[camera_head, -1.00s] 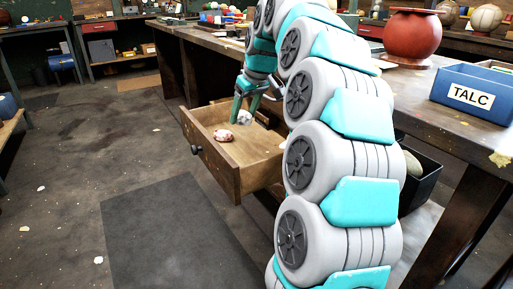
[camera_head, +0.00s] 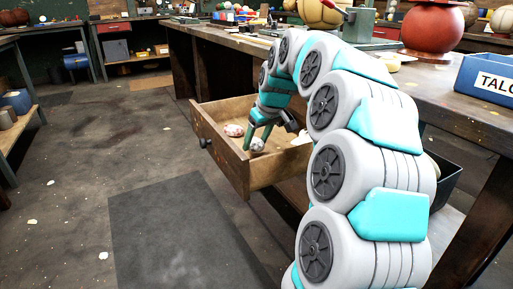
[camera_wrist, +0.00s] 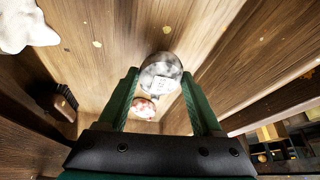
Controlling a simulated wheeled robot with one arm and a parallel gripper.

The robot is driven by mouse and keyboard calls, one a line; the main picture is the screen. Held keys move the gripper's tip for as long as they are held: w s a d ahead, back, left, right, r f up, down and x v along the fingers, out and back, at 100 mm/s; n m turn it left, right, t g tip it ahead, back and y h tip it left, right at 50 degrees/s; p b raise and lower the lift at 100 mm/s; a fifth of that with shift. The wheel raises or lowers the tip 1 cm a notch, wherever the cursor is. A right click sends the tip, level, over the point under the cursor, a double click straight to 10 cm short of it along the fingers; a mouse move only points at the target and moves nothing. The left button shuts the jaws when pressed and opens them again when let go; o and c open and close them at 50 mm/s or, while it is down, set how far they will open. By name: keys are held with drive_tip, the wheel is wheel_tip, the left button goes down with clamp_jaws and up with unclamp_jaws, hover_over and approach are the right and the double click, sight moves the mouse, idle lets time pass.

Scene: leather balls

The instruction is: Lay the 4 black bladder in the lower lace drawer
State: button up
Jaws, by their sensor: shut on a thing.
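My gripper (camera_head: 258,139) reaches down into an open wooden drawer (camera_head: 222,157) under the workbench. In the wrist view its two green fingers are shut on a grey-white mottled ball (camera_wrist: 161,70), which also shows low in the drawer in the head view (camera_head: 257,145). I cannot tell whether the ball touches the drawer floor. A red-and-white mottled piece (camera_head: 234,130) lies in the drawer beyond it and also shows between the fingers in the wrist view (camera_wrist: 144,107). A whitish lump (camera_head: 300,138) is at the drawer's right, partly hidden by my arm. No black bladder is clearly visible.
The workbench (camera_head: 420,78) above carries a red-brown round pot (camera_head: 432,31) and a blue TALC box (camera_head: 488,78). A black bin (camera_head: 445,172) stands below it, right of my arm. The floor left of the drawer is open, with a dark mat (camera_head: 180,235).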

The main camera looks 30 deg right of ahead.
drive_tip(key=shift+f, duration=1.2)
drive_tip(key=shift+f, duration=0.1)
drive_tip(key=o, duration=1.4)
drive_tip(key=shift+r, duration=0.35)
drive_tip(key=v, duration=1.1)
drive_tip(key=shift+s+r+p, duration=0.15)
drive_tip(key=shift+r+p, duration=0.15)
